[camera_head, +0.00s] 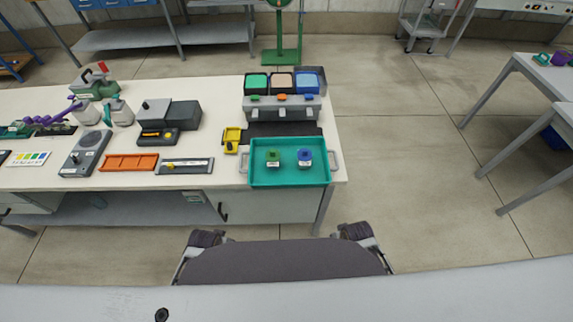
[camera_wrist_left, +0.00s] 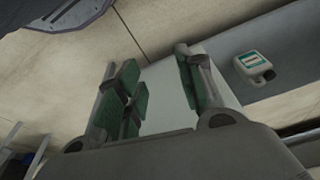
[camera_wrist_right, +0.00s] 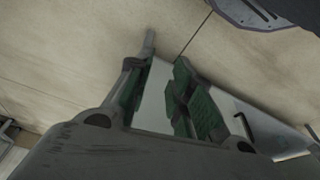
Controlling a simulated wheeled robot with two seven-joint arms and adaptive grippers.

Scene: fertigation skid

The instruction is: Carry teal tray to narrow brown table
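The teal tray (camera_head: 262,181) lies flat at the front right corner of the cream workbench, with a grey handle at each short side. It holds two small containers, one with a green top (camera_head: 275,157) and one with a blue top (camera_head: 305,158). My left gripper (camera_wrist_left: 155,62) is open and empty in the left wrist view. My right gripper (camera_wrist_right: 160,62) is open and empty in the right wrist view. Both have green finger pads and are apart from the tray, which neither wrist view shows. I cannot make out a narrow brown table.
The workbench (camera_head: 215,128) also carries a rack of bins (camera_head: 283,112), a yellow device (camera_head: 231,139), an orange tray (camera_head: 129,163) and other tools. Light tables (camera_head: 537,82) stand at the right. Open floor (camera_head: 420,165) lies between. A green stand (camera_head: 283,57) is behind.

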